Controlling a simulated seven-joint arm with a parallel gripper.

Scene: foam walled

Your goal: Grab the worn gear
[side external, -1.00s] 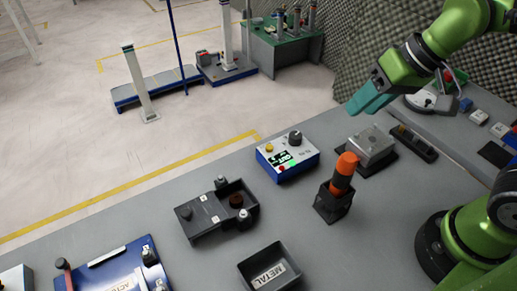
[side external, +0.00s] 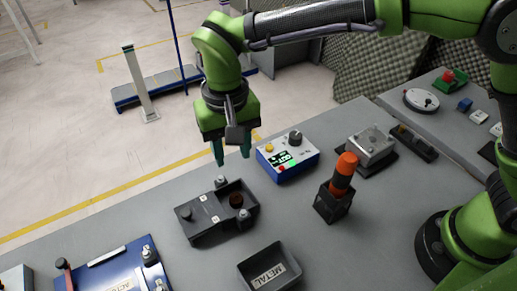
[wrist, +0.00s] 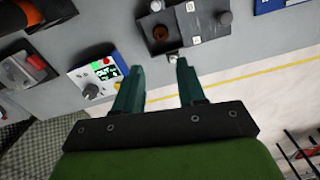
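A small dark brown round part, which looks like the worn gear (side external: 236,200), sits in the open compartment of a black fixture (side external: 208,229). In the wrist view the gear (wrist: 160,33) shows as a brown disc in the fixture, just beyond my fingertips. My gripper (side external: 232,160) points down and hangs above and behind the fixture, apart from it. Its two teal fingers (wrist: 160,65) are spread with nothing between them. The gear's teeth are too small to make out.
A blue and white meter box (side external: 288,158) stands right of the fixture. An orange-handled tool (side external: 344,172) stands upright in a black holder. A black METAL bin (side external: 249,265) lies in front, and a blue panel (side external: 112,268) lies front left. Grey table is clear between them.

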